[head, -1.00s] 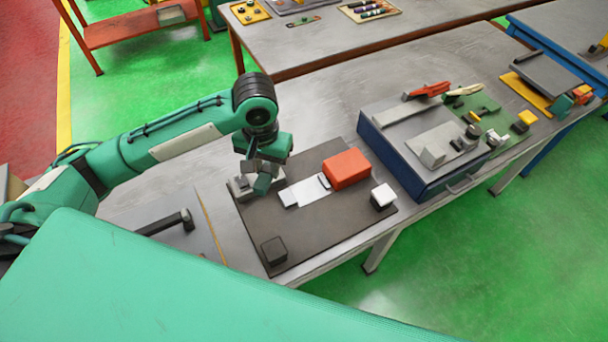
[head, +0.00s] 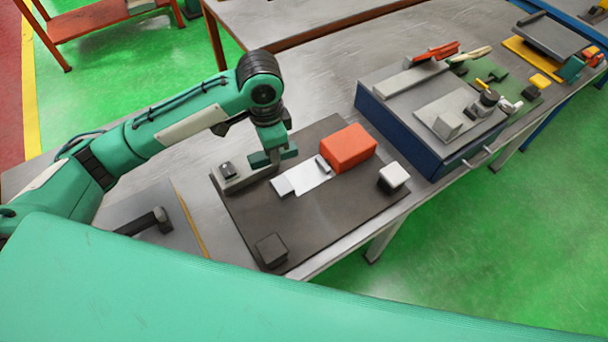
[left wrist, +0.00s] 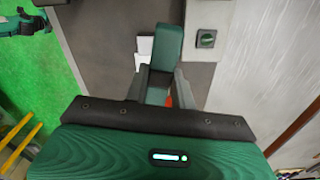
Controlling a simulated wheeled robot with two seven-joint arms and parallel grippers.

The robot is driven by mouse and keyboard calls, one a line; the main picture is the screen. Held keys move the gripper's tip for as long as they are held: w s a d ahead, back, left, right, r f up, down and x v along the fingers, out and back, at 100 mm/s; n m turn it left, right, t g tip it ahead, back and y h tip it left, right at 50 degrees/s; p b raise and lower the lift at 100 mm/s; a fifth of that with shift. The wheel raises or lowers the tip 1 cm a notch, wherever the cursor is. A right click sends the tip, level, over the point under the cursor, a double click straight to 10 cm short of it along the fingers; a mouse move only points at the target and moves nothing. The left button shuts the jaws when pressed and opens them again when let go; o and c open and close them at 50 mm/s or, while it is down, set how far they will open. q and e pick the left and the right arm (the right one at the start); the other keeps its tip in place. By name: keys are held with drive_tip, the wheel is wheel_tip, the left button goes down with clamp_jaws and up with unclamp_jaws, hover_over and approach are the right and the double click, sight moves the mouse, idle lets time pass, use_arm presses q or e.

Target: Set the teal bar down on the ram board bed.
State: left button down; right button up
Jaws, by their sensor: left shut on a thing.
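My left gripper (head: 271,148) points down over the back part of the dark ram board (head: 320,224). It is shut on the teal bar (head: 289,153), which sticks out on both sides of the fingers. In the left wrist view the teal bar (left wrist: 168,48) lies lengthwise between the two fingers. My right gripper is not in view.
A red block (head: 347,148) stands at the plate's right end. A white-topped block (head: 394,177) and a dark cube (head: 271,250) stand on the board. A blue cabinet (head: 397,141) stands to the right. The board's front middle is clear.

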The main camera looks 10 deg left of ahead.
use_arm(q)
drive_tip(key=w+d+r+m, duration=0.4)
drive_tip(key=d+r+m, duration=0.3)
drive_tip(key=m, duration=0.7)
drive_tip(key=m+p, duration=0.2)
drive_tip(key=p, duration=0.1)
hover_over(304, 177)
wheel_tip(304, 177, down, 13)
drive_tip(key=shift+r, duration=0.1)
wheel_tip(304, 177, down, 5)
drive_tip(key=shift+f+p, duration=0.1)
drive_tip(key=shift+p, duration=0.5)
drive_tip(key=c, duration=1.6)
unclamp_jaws()
drive_tip(key=shift+f, duration=0.1)
drive_tip(key=o, duration=0.4)
drive_tip(key=shift+o, duration=0.2)
